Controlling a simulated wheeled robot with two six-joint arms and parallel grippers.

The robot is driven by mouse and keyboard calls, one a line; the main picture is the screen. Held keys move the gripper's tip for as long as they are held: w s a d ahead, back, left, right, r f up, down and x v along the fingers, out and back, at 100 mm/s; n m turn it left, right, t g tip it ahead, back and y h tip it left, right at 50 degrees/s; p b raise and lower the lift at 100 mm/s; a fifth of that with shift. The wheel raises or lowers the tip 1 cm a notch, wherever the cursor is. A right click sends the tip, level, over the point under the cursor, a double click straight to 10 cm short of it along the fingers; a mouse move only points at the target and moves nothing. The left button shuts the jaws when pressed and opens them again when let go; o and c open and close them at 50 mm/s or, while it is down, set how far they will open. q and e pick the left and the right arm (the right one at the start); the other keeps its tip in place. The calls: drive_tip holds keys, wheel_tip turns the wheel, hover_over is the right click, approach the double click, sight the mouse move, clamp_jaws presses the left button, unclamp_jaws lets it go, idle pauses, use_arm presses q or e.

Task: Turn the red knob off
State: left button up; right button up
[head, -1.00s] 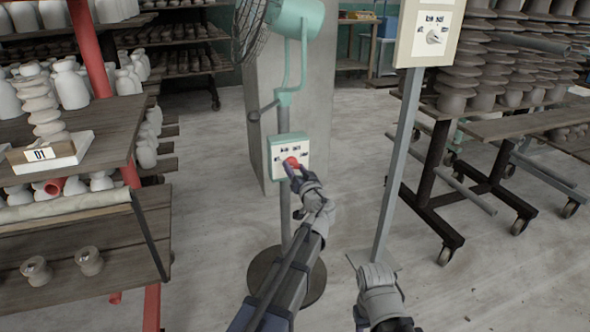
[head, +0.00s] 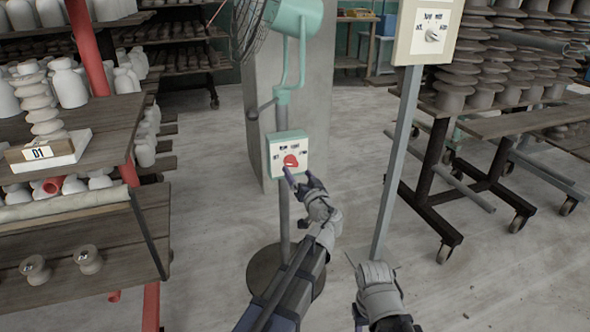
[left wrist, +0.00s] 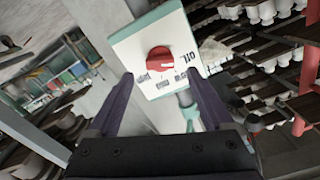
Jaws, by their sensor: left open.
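The red knob (head: 290,160) sits on a white panel in a teal-edged control box (head: 273,166) on the fan's pole. In the left wrist view the red knob (left wrist: 160,59) shows whole, with a pale mark near its lower edge; its printed labels look upside down there. My left gripper (head: 301,178) is open and empty, just below and in front of the knob, apart from it. In the left wrist view its two purple fingers (left wrist: 160,100) are spread below the knob. My right gripper is at the bottom of the head view; its fingers are hard to make out.
A second panel with a white knob (head: 433,34) stands on a grey post at the right. The teal fan (head: 297,15) is above the box. A wooden shelf (head: 100,110) with pottery is at the left, wheeled racks at the right. Open floor lies between.

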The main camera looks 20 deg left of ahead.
use_arm(q)
drive_tip(key=shift+v, duration=1.6)
drive_tip(key=s+d+f+g+h+p, duration=0.1)
drive_tip(key=s+f+g+h+p, duration=0.2)
drive_tip(key=s+f+g, duration=0.7)
drive_tip(key=s+d+f+m+g+h+p, duration=0.1)
drive_tip(key=s+d+f+m+g+h, duration=0.2)
drive_tip(key=s+d, duration=0.5)
drive_tip(key=s+d+f+m+g+h+p, duration=0.2)
drive_tip(key=s+d+f+m+h, duration=0.1)
drive_tip(key=s, duration=0.9)
wheel_tip(320, 180, up, 37)
drive_tip(key=p, duration=3.7)
drive_tip(key=shift+w, duration=0.25)
